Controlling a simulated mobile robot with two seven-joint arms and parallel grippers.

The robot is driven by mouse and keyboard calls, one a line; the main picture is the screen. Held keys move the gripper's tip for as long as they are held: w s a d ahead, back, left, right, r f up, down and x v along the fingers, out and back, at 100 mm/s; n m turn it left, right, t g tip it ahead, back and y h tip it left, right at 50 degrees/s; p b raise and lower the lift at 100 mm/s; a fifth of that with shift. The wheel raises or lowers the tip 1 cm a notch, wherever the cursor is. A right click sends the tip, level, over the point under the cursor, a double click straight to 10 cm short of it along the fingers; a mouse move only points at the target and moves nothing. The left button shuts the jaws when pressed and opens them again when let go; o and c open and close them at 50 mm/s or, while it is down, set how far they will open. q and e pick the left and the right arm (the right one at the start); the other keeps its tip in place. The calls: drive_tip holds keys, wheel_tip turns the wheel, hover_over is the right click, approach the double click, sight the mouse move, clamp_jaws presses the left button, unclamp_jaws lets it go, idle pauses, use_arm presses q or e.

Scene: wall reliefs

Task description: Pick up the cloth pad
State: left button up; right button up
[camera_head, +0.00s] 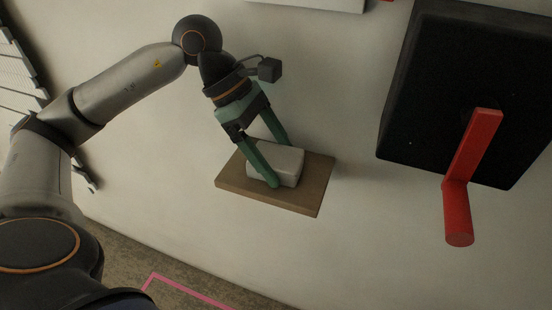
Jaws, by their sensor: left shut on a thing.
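The cloth pad (289,160) is a pale, block-like pad on a small wooden shelf (310,195) on the wall. My left gripper (279,164) reaches down from the upper left, and its two green fingers are shut on the pad, one on the near side and one on the far side. The pad is at the shelf top; I cannot tell whether it still touches the wood. Part of the pad is hidden behind the near finger. My right gripper is not in view.
A black box (440,80) with a red lever (468,165) is on the wall to the right. A white panel edge (320,3) shows at the top. A pink line (190,290) marks the floor below. The wall between shelf and box is clear.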

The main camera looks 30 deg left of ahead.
sight(289, 160)
use_arm(q)
drive_tip(key=shift+r, duration=0.65)
wheel_tip(289, 160, up, 2)
drive_tip(key=shift+s+r+p, duration=0.1)
drive_tip(key=shift+r+p, duration=0.15)
drive_tip(key=shift+p, duration=0.2)
drive_tip(key=s+r, duration=0.1)
drive_tip(key=s+a+r, duration=0.1)
drive_tip(key=s+r, duration=0.2)
drive_tip(key=r, duration=0.1)
drive_tip(key=shift+s+a+r, duration=0.25)
drive_tip(key=shift+s, duration=0.1)
drive_tip(key=s+r, duration=0.1)
drive_tip(key=s, duration=0.2)
drive_tip(key=s+a+r+b, duration=0.1)
drive_tip(key=s, duration=0.1)
drive_tip(key=s+a+r+b, duration=0.1)
drive_tip(key=s, duration=0.2)
drive_tip(key=shift+s+a+r, duration=0.15)
drive_tip(key=shift+s+r, duration=0.15)
drive_tip(key=shift+r, duration=0.05)
